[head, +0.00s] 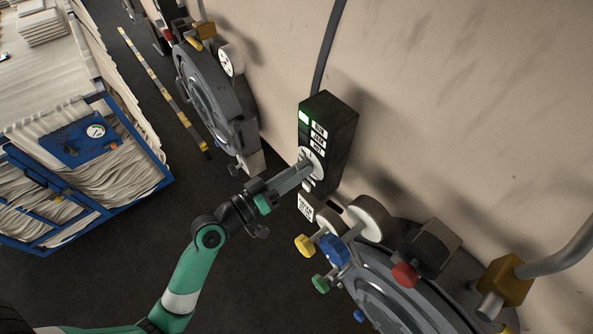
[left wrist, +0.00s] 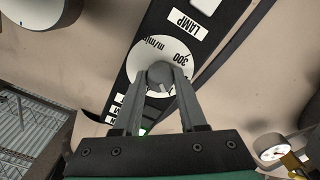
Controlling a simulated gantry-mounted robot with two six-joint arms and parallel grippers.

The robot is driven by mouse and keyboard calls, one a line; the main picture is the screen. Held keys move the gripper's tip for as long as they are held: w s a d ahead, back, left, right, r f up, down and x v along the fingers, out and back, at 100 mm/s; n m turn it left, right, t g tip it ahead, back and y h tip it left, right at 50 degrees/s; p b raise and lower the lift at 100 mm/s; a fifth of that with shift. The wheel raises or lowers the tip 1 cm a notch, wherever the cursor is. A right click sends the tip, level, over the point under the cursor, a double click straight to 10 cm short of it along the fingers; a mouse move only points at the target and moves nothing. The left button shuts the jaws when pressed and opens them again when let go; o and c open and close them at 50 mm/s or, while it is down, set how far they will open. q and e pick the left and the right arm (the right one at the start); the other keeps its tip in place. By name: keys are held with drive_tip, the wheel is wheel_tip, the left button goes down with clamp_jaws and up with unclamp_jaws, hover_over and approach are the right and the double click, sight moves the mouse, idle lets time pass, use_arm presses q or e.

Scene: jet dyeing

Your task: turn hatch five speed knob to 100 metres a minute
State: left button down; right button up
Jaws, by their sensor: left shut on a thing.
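The black control box (head: 342,122) stands against the wall, with a lit green lamp (head: 304,117) and small white labels. Its white round dial (head: 317,156) carries the speed knob. My left gripper (head: 305,170) reaches it from the lower left. In the left wrist view, the grey knob (left wrist: 158,73) sits between my left fingertips (left wrist: 160,82), which are shut on it. The dial (left wrist: 138,60) there shows "m/min" and "300"; its other figures are hidden or unreadable. I cannot tell which value the knob points to. My right gripper is not in view.
A round machine hatch (head: 385,290) with coloured knobs and valves lies just below and right of the box. Another hatch (head: 205,95) is at the upper left. A blue-framed cart (head: 165,180) of folded white cloth stands left. Dark floor between is clear.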

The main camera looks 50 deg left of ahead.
use_arm(q)
drive_tip(key=shift+c, duration=2.3)
unclamp_jaws()
drive_tip(key=s+b, duration=0.3)
drive_tip(key=s, duration=0.8)
drive_tip(key=shift+s+a+b, duration=0.2)
drive_tip(key=shift+s+b, duration=0.15)
